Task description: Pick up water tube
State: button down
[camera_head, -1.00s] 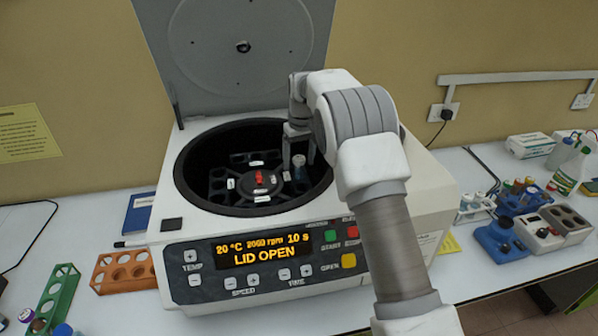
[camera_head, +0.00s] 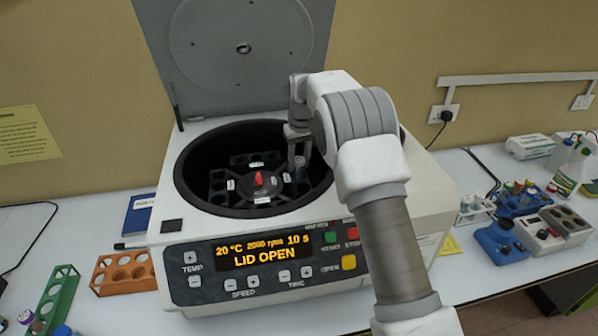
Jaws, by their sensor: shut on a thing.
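My gripper (camera_head: 299,165) points down into the open bowl of the centrifuge (camera_head: 250,165), at the right side of its rotor. It is shut on a tube (camera_head: 301,174) there; the tube is small and partly hidden by the fingers, so I cannot tell its contents or whether it is clear of its slot. The black rotor (camera_head: 232,198) has a red centre knob (camera_head: 259,179) and small white labels. The centrifuge display (camera_head: 262,251) reads LID OPEN, and the grey lid (camera_head: 243,75) stands up at the back.
An orange rack (camera_head: 123,272) and a green rack (camera_head: 52,300) stand at the left. At the right are a white rack with tubes (camera_head: 474,210), a blue device (camera_head: 500,240), a heater block (camera_head: 565,222) and a spray bottle (camera_head: 572,170). The bowl rim surrounds my gripper.

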jog(key=shift+r, duration=0.1)
notch_tip(320, 180, up, 10)
jog(key=shift+f+b, duration=0.2)
jog(key=shift+b, duration=0.35)
jog(key=shift+r, duration=0.1)
jog(key=shift+d, duration=0.15)
dwell(0.3)
